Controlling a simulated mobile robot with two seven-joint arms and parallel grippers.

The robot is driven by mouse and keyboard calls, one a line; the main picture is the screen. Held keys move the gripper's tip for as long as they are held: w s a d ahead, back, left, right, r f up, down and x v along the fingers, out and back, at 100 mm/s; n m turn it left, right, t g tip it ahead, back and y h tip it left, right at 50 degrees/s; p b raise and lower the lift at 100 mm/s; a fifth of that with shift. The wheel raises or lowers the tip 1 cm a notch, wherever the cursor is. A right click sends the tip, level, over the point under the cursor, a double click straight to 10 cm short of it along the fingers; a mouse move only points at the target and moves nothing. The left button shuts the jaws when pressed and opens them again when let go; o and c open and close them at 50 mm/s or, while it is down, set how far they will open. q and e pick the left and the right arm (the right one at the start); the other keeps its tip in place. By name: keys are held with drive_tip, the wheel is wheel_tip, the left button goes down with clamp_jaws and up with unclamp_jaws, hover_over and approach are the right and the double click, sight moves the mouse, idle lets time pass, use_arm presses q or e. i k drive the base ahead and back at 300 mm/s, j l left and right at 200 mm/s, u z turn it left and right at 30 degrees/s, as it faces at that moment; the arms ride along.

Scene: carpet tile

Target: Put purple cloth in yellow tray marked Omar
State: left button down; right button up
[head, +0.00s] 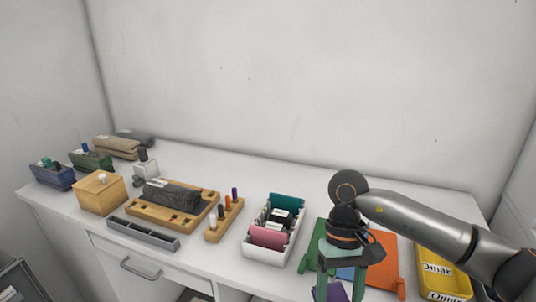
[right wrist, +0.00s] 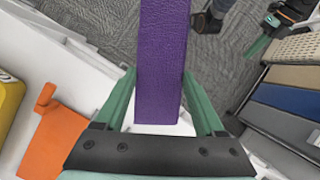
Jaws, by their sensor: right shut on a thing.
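My right gripper (head: 340,284) is over the front right part of the white table and shut on the purple cloth (head: 336,292). In the right wrist view the cloth (right wrist: 160,60) is a flat, textured purple strip between the green fingers (right wrist: 158,85). The yellow tray marked Omar (head: 434,262) is to the right of the gripper, partly covered by my right arm; its edge also shows in the right wrist view (right wrist: 8,98). A part of my left gripper (right wrist: 268,32) seems to show at the top right of the right wrist view; its jaws are unclear.
Wooden holders (head: 205,200), a grey divided tray (head: 143,235) and a wooden box (head: 100,193) are further left.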

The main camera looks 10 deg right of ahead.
sight(437, 269)
drive_tip(key=z, duration=0.65)
drive_tip(key=i+j+z, duration=0.35)
drive_tip(key=z, duration=0.2)
drive_tip(key=i+j, duration=0.25)
